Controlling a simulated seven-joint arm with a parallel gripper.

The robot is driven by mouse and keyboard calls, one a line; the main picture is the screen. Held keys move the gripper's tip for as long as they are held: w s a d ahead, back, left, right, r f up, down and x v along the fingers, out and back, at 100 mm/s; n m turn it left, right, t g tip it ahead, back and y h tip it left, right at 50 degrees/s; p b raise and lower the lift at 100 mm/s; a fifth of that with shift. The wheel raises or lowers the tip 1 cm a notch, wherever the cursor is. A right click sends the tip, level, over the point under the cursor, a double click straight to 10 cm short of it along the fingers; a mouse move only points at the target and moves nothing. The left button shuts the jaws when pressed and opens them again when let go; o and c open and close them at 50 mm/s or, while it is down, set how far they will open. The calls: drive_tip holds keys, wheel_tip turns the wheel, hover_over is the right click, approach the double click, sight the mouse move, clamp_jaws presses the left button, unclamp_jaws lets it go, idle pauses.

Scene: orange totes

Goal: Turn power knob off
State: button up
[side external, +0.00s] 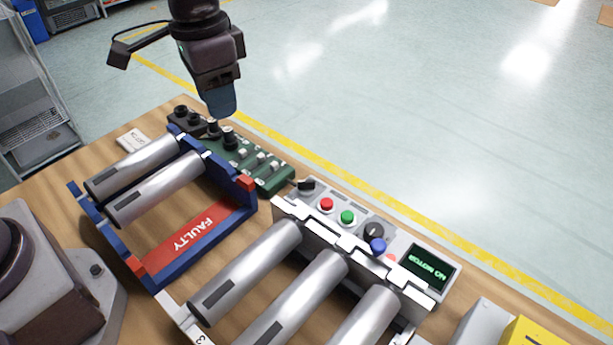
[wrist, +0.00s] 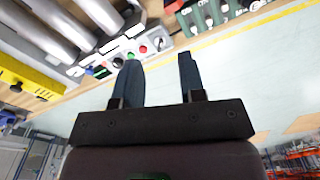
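A grey control panel (side external: 336,222) stands on the wooden table. A black knob (side external: 306,184) sits at its left end, also visible in the wrist view (wrist: 158,43). A larger black dial (side external: 373,230) sits farther right, past a red button (side external: 326,204) and a green button (side external: 347,217). No readable label shows which knob is for power. My gripper (side external: 222,108) is up and left of the panel, above the green switch box, apart from both knobs. In the wrist view my gripper (wrist: 157,56) has its dark blue fingers apart with nothing between them.
The green box (side external: 250,160) carries several switches and black knobs. A blue rack labelled FAULTY (side external: 195,236) holds metal rollers; more rollers lie before the panel. Open floor lies behind the table.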

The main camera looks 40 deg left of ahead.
sight(306, 181)
drive_tip(key=shift+w+d+f+m, duration=2.5)
drive_tip(key=shift+w+d+f, duration=0.85)
drive_tip(key=shift+w+f, duration=1.65)
drive_tip(key=f, duration=0.7)
drive_tip(key=w+f, duration=0.1)
drive_tip(key=f, duration=0.2)
drive_tip(key=shift+w+f, duration=0.1)
drive_tip(key=shift+f, duration=0.3)
drive_tip(key=shift+c, duration=0.4)
clamp_jaws()
